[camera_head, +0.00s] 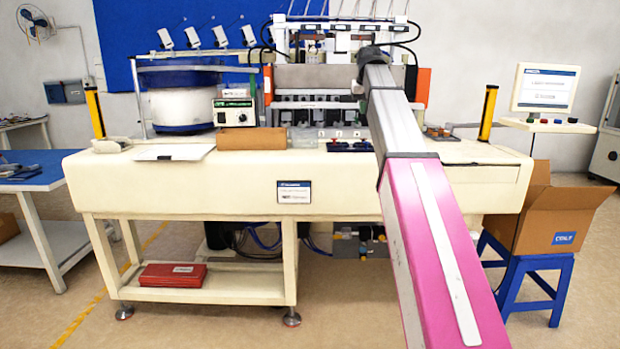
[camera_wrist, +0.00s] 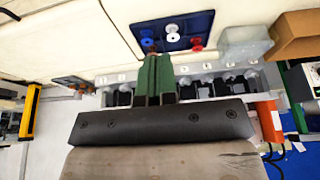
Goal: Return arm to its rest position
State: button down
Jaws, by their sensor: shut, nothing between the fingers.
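My arm (camera_head: 395,120) reaches from the bottom right of the head view up over the workbench to the machine at its back. Its dark wrist end (camera_head: 371,54) is high in front of the machine; the fingers are hard to make out there. In the wrist view my gripper (camera_wrist: 154,62) shows two green fingers closed together with nothing between them. The fingers point toward a blue tray (camera_wrist: 195,22) with small red, white and blue pieces. A row of dark slots (camera_wrist: 185,88) lies behind the fingers. I see no contact with either.
The workbench (camera_head: 215,185) carries a white bowl feeder (camera_head: 181,108), a brown box (camera_head: 251,139) and a clear bin (camera_wrist: 245,42). Orange posts (camera_head: 424,85) flank the machine. Yellow posts (camera_head: 488,112) stand at both bench ends. A monitor (camera_head: 545,88) and open carton (camera_head: 550,215) are at right.

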jog(key=s+f+g, duration=0.1)
jog(key=s+f, duration=0.2)
jog(key=f, duration=0.9)
jog(key=s+f, duration=0.3)
jog(key=f, duration=0.9)
jog(key=s+f+g, duration=0.1)
jog(key=s+f, duration=0.2)
jog(key=f, duration=0.9)
jog(key=s+f+g, duration=0.2)
jog(key=s+f, duration=1.9)
jog(key=f, duration=0.3)
jog(key=shift+s, duration=0.3)
jog(key=shift+f, duration=0.1)
